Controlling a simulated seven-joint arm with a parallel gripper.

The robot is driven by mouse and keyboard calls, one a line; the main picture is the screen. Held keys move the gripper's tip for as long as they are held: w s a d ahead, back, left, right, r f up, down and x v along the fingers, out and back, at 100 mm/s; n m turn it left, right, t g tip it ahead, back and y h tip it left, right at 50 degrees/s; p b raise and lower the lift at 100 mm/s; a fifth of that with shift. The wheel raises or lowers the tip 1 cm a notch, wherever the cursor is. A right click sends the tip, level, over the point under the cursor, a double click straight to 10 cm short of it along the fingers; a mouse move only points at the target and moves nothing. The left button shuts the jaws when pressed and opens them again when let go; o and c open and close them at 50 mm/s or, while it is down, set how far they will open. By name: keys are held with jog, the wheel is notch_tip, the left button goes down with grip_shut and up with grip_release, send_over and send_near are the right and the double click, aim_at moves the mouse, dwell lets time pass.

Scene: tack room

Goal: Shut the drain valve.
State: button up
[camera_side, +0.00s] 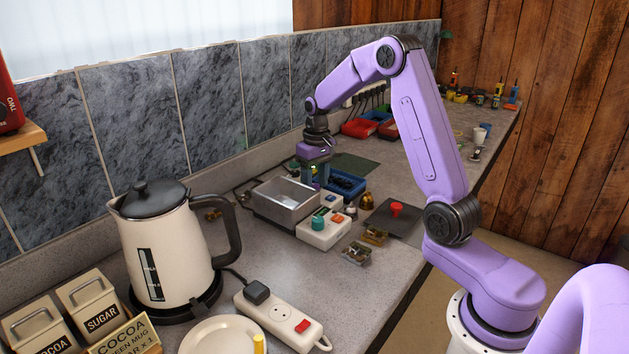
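A square metal tank (286,201) stands on the grey counter near the middle. A small brass-coloured fitting (213,214) shows at its left, partly behind the kettle; I cannot tell whether it is the drain valve or how it is set. A white control box (325,229) with a teal knob (318,222) stands at the tank's front right. A red knob (396,208) sits on a dark plate. My gripper (316,184) points down by the tank's back right corner, near a blue bin. Its fingertips are small and dark, so contact and opening are unclear.
A white kettle (168,250) stands left of the tank. A power strip (280,317) and a white plate (222,338) lie in front. Small brass parts (356,253) lie by the counter's front edge. A blue bin (345,184) stands behind the control box.

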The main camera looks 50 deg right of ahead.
aim_at(317, 186)
jog(key=shift+a+f, duration=0.1)
jog(key=shift+a, duration=0.15)
jog(key=m, duration=0.8)
jog(key=shift+m, duration=0.4)
jog(key=m, duration=0.5)
jog(key=shift+s+d, duration=0.15)
jog(key=m, duration=0.4)
notch_tip(317, 186, up, 18)
jog(key=s+a+f+n, duration=0.2)
jog(key=s+a+n, duration=0.1)
jog(key=a+n, duration=0.3)
jog(key=s+a+f+n, duration=0.2)
jog(key=s+a+n, duration=0.2)
jog(key=a, duration=0.4)
jog(key=s+a+f+n, duration=0.2)
jog(key=s+a+n, duration=0.1)
jog(key=s+n, duration=0.3)
jog(key=s+a+f+n, duration=0.2)
jog(key=s+a+n, duration=0.1)
jog(key=s+n, duration=0.3)
jog(key=shift+s+a+f+n, duration=0.3)
jog(key=shift+s+a+n, duration=0.1)
jog(key=shift+s, duration=0.7)
